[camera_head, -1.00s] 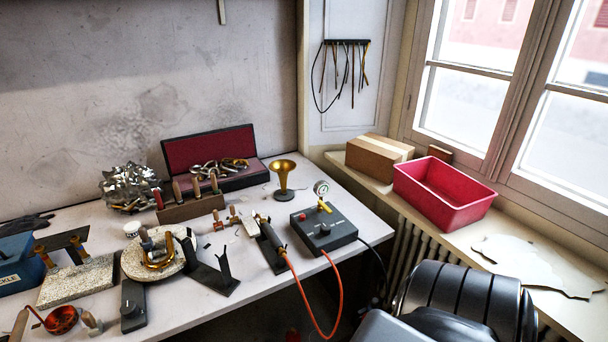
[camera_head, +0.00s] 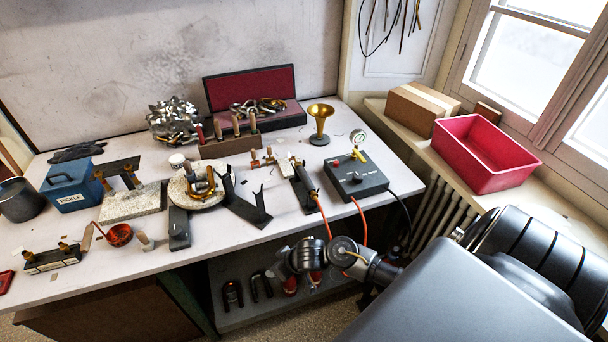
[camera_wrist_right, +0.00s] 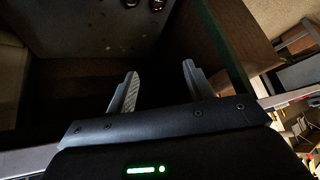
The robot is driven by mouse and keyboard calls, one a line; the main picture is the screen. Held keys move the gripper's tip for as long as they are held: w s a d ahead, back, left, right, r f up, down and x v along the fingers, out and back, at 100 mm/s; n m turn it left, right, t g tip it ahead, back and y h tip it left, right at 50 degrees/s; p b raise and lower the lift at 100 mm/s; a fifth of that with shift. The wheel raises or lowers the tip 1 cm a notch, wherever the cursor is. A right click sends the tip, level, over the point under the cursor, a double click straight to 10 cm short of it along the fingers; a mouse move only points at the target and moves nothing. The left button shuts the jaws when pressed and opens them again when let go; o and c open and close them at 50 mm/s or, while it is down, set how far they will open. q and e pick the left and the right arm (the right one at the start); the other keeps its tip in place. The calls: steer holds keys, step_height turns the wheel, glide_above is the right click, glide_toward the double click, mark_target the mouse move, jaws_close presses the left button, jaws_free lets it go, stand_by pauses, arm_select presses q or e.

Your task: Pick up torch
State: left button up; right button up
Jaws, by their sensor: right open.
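The torch (camera_head: 305,183) lies on a dark stand near the front edge of the white workbench in the head view. An orange hose runs from its lower end over the bench edge. My right arm (camera_head: 340,253) reaches in from the lower right, below and in front of the bench edge, apart from the torch. In the right wrist view my right gripper (camera_wrist_right: 160,70) is open, with nothing between its fingers. The torch does not show in that view. My left gripper is not in view.
The control box (camera_head: 355,180) with a gauge stands right of the torch. A shelf (camera_head: 235,315) lies under the bench. A red bin (camera_head: 485,150) sits on the sill.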

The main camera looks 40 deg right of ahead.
step_height(320, 180, up, 11)
steer(key=w+t, duration=0.1)
steer(key=w, duration=0.1)
steer(key=w+d+r, duration=0.1)
steer(key=w, duration=0.1)
steer(key=w+d+r, duration=0.3)
steer(key=w+d, duration=0.1)
steer(key=shift+d+r+p, duration=0.25)
steer(key=shift+r+p, duration=0.1)
steer(key=shift+p, duration=0.05)
steer(key=w+d+r+m, duration=0.2)
steer(key=d, duration=0.3)
steer(key=m+g+h, duration=0.2)
steer(key=m+g, duration=0.1)
steer(key=m, duration=0.1)
glide_toward(306, 175)
steer(key=f, duration=0.2)
steer(key=x, duration=0.4)
steer(key=shift+w+a+f+b, duration=0.1)
steer(key=shift+w+a+b, duration=0.05)
steer(key=shift+w+b, duration=0.2)
steer(key=shift+w+x, duration=0.2)
steer(key=shift+x, duration=2.5)
steer(key=shift+f+p, duration=0.2)
steer(key=shift+p, duration=0.4)
